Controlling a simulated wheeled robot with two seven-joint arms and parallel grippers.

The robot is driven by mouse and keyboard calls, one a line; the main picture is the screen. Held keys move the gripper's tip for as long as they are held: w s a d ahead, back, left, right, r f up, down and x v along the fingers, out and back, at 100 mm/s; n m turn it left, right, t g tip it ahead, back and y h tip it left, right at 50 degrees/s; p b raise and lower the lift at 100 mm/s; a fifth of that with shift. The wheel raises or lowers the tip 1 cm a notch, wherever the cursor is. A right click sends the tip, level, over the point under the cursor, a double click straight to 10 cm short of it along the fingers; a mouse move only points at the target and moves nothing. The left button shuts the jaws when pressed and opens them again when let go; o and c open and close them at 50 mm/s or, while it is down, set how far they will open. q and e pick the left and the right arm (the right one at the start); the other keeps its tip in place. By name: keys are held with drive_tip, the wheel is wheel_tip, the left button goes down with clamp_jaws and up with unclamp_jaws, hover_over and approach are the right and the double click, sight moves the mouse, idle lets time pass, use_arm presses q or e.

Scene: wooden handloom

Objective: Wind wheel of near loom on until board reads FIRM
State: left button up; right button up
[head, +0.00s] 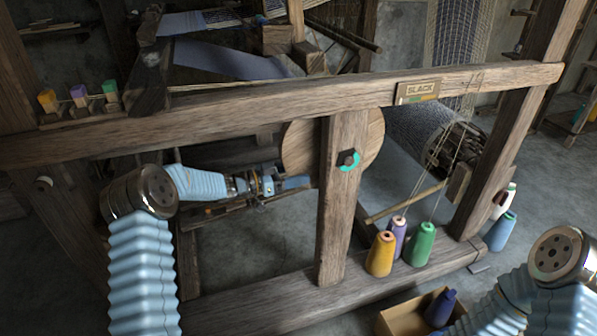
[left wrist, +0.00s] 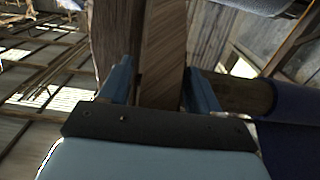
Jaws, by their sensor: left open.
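The wooden wheel (head: 300,148) of the near loom sits behind an upright post; the post hides its middle. A dark hub with a teal ring (head: 348,161) shows on the post. The board (head: 418,91) on the top beam reads SLACK. My left gripper (head: 298,183) is at the wheel's lower left edge in the head view. In the left wrist view its blue fingers (left wrist: 158,82) are open on either side of a wooden piece (left wrist: 163,45), which looks like the wheel's rim; contact cannot be told. My right arm shows at the lower right, its gripper out of view.
The loom's post (head: 343,215) and top beam (head: 230,124) stand close around my left arm. Yellow (head: 381,254), purple and green (head: 420,245) thread cones stand on the lower beam. A cardboard box (head: 405,318) with a dark blue cone sits in front. A blue cone (head: 499,232) stands at right.

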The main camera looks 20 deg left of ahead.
use_arm(q)
drive_tip(key=shift+w+d, duration=0.25)
drive_tip(key=shift+d, duration=0.15)
drive_tip(key=shift+c, duration=0.4)
